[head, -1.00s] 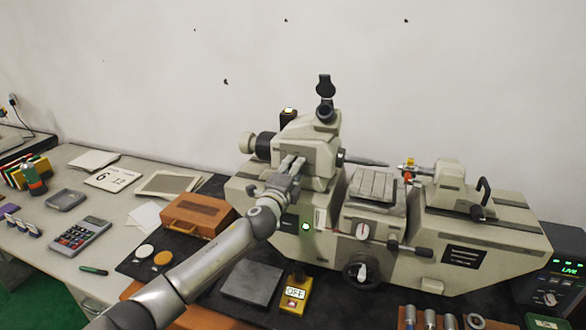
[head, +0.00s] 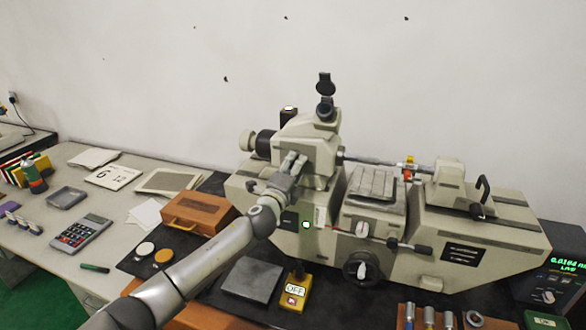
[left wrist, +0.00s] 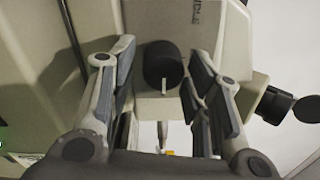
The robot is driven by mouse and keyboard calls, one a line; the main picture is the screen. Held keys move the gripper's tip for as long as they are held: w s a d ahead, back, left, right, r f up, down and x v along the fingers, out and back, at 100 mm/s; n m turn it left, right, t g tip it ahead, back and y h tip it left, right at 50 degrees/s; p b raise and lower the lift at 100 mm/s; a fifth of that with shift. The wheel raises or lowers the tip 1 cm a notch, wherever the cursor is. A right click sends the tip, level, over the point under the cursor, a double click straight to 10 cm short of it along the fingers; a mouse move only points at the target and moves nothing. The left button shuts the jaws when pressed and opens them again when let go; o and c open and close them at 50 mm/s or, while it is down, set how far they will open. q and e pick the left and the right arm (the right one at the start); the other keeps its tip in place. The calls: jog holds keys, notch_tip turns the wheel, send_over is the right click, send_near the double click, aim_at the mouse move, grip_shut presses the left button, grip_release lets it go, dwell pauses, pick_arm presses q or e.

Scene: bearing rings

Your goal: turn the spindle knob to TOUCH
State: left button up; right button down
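The spindle knob (left wrist: 162,65) is a black round knob with a white pointer mark, on the pale machine housing in the left wrist view. The mark is at its lower edge in the picture. Partial lettering shows above it; the position labels are not readable. My left gripper (left wrist: 160,62) is open, one finger on each side of the knob, with visible gaps between fingers and knob. In the head view my left gripper (head: 295,162) is at the front of the machine's headstock (head: 312,145) and hides the knob. My right gripper is not in view.
The measuring machine (head: 465,225) has a spindle rod (head: 370,161) reaching toward a small red and yellow part (head: 408,170). A display box (head: 560,275) reads digits and LIVE. A yellow OFF box (head: 296,290), a grey plate (head: 251,279) and an orange case (head: 197,212) stand nearby.

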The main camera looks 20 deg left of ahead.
pick_arm(q)
jog(key=shift+o, duration=0.2)
jog(key=shift+s+r, duration=0.1)
jog(key=s, duration=1.1)
jog(key=shift+s+a+f, duration=0.2)
jog(key=shift+s, duration=0.2)
jog(key=shift+f, duration=0.1)
